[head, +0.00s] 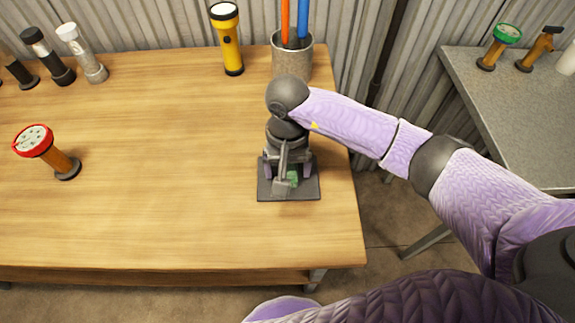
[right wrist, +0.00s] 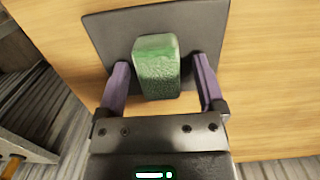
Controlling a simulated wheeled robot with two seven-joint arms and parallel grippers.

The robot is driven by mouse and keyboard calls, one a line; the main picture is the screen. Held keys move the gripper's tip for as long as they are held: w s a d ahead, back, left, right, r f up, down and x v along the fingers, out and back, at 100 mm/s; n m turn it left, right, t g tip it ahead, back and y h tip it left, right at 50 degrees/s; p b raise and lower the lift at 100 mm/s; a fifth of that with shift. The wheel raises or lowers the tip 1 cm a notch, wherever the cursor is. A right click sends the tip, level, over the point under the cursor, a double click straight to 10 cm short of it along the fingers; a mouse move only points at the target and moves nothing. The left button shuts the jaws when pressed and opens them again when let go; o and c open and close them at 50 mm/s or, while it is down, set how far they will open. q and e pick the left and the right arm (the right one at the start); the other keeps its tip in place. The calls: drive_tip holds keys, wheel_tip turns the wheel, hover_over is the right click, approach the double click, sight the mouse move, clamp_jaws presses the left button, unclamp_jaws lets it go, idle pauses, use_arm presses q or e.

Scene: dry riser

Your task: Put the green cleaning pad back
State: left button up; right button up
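The green cleaning pad (head: 293,178) is at a dark square mat (head: 307,193) near the right end of the wooden table, partly hidden by my right gripper (head: 288,174). In the right wrist view the pad (right wrist: 157,70) is a rough green block in front of the dark mat (right wrist: 102,30). The two purple fingers of my right gripper (right wrist: 160,62) are apart, one on each side of the pad, with a gap on both sides. Whether the pad rests flat on the mat is hard to tell. My left gripper is not in view.
A grey cup (head: 292,62) with orange and blue sticks and a yellow flashlight (head: 230,45) stand at the back. A red-topped brush (head: 45,150) and several dark and white flashlights (head: 82,55) are left. A grey table (head: 500,110) stands right. The table's middle is clear.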

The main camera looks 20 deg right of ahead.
drive_tip(key=shift+r, duration=0.3)
drive_tip(key=r+p, duration=0.1)
drive_tip(key=r, duration=0.2)
drive_tip(key=r+p, duration=0.2)
drive_tip(key=r, duration=0.1)
drive_tip(key=w+r+p, duration=0.1)
drive_tip(key=r+p, duration=0.1)
drive_tip(key=r, duration=0.1)
drive_tip(key=shift+d, duration=0.15)
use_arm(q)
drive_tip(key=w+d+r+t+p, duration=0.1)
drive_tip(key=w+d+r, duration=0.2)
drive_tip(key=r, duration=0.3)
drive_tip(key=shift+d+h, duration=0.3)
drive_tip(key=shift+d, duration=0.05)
use_arm(e)
wheel_tip(320, 180, up, 2)
drive_tip(key=shift+w+r, duration=0.1)
drive_tip(key=shift+r, duration=0.1)
